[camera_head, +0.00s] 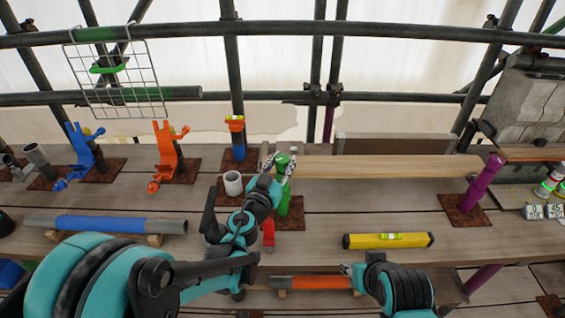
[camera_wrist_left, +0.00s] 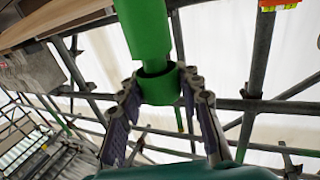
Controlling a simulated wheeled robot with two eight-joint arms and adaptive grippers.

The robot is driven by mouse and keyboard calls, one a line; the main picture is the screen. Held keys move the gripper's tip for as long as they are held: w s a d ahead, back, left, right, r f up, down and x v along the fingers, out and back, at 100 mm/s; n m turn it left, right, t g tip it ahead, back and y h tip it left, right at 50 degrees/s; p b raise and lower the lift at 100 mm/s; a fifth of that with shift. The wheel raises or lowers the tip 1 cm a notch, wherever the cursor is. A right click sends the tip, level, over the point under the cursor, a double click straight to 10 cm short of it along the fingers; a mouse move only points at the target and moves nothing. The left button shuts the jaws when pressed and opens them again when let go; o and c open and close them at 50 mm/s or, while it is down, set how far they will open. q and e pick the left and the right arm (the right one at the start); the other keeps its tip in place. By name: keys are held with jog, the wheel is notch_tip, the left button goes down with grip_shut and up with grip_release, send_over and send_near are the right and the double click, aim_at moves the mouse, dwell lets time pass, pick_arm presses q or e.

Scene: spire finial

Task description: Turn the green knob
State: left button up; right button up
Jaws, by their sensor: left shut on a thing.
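A green knob (camera_head: 283,162) tops a green post that stands on a rusty base plate (camera_head: 293,219) near the middle of the bench. In the left wrist view the green knob (camera_wrist_left: 160,86) shows as a short collar around a green rod. My left gripper (camera_head: 279,163) reaches it from the front. In the left wrist view my left gripper (camera_wrist_left: 162,82) has one finger on each side of the collar, shut on it. My right gripper (camera_head: 346,269) is low by the bench's front edge, away from the knob; its jaw opening is too small to make out.
A white-grey cup (camera_head: 233,183) stands just left of the post. A yellow spirit level (camera_head: 388,241) lies to the right. Orange (camera_head: 167,153) and blue (camera_head: 82,151) fixtures stand left, a purple post (camera_head: 482,183) right. A long timber (camera_head: 385,167) lies behind.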

aim_at(283, 158)
pick_arm(q)
jog(key=m+g+h, duration=0.2)
jog(key=h, duration=0.1)
jog(key=m+g+h, duration=0.2)
jog(key=m+h, duration=0.1)
jog(key=shift+w+a+h, duration=0.15)
jog(key=shift+h, duration=0.15)
jog(key=m+g+h, duration=0.1)
jog(key=m+g, duration=0.1)
jog(key=g, duration=0.1)
jog(key=m+g+h, duration=0.2)
jog(key=g, duration=0.1)
jog(key=shift+h, duration=0.3)
jog(key=m+g+h, duration=0.1)
jog(key=m+g, duration=0.3)
jog(key=g, duration=0.1)
jog(key=shift+g, duration=0.4)
jog(key=shift+m+g+p, duration=0.4)
jog(key=shift+m+g, duration=0.7)
jog(key=shift+g, duration=0.55)
jog(key=shift+m+g+p, duration=0.4)
jog(key=shift+m+g, duration=0.7)
jog(key=shift+g, duration=0.55)
jog(key=shift+g+y, duration=0.3)
jog(key=o, duration=1.2)
notch_tip(283, 158, up, 10)
